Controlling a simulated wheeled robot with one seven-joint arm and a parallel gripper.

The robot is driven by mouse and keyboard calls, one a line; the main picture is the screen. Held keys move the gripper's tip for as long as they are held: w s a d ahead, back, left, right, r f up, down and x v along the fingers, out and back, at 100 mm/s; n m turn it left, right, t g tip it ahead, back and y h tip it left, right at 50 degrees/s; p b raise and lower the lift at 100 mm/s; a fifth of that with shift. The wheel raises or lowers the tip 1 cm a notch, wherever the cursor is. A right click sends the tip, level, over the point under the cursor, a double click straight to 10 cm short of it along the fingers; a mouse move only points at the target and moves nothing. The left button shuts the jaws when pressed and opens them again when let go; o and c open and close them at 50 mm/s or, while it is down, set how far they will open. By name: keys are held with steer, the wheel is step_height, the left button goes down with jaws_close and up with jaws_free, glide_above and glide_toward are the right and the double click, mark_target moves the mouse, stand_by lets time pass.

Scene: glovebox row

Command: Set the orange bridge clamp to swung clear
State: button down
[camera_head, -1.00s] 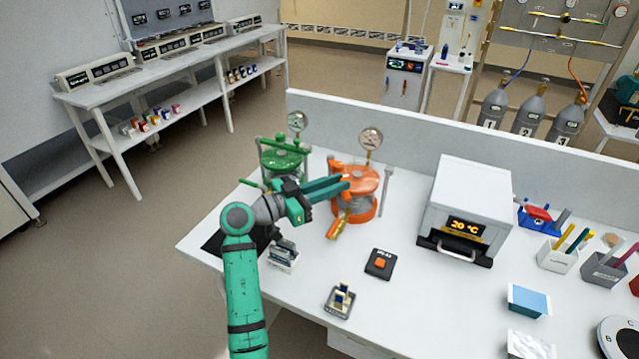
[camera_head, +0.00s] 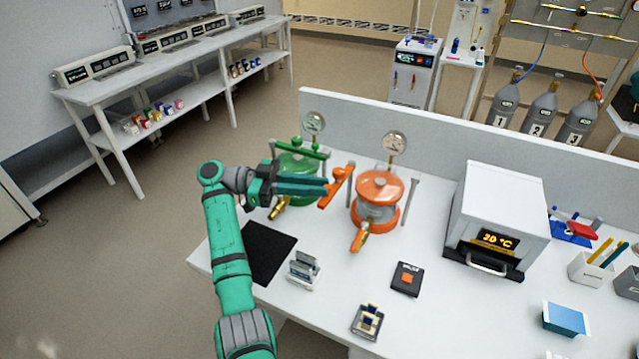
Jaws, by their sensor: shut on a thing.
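The orange bridge clamp (camera_head: 343,176) is a short orange bar. It stands off to the left of the orange vessel (camera_head: 379,187), and the vessel's round lid shows uncovered. My gripper (camera_head: 328,187) reaches in from the left with its teal fingers shut on the clamp bar. The fingers hide part of the bar. Whether the clamp is at the end of its swing cannot be told.
A green vessel (camera_head: 297,168) with its own green clamp stands just behind my gripper. A gauge (camera_head: 395,143) rises behind the orange vessel and a brass-ended orange handle (camera_head: 360,237) sticks out in front. A white oven (camera_head: 497,217) stands to the right.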

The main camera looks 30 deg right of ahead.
steer(key=shift+w+d+f, duration=0.1)
steer(key=shift+w+d, duration=0.05)
steer(key=c, duration=1.7)
jaws_free()
steer(key=shift+v, duration=5.45)
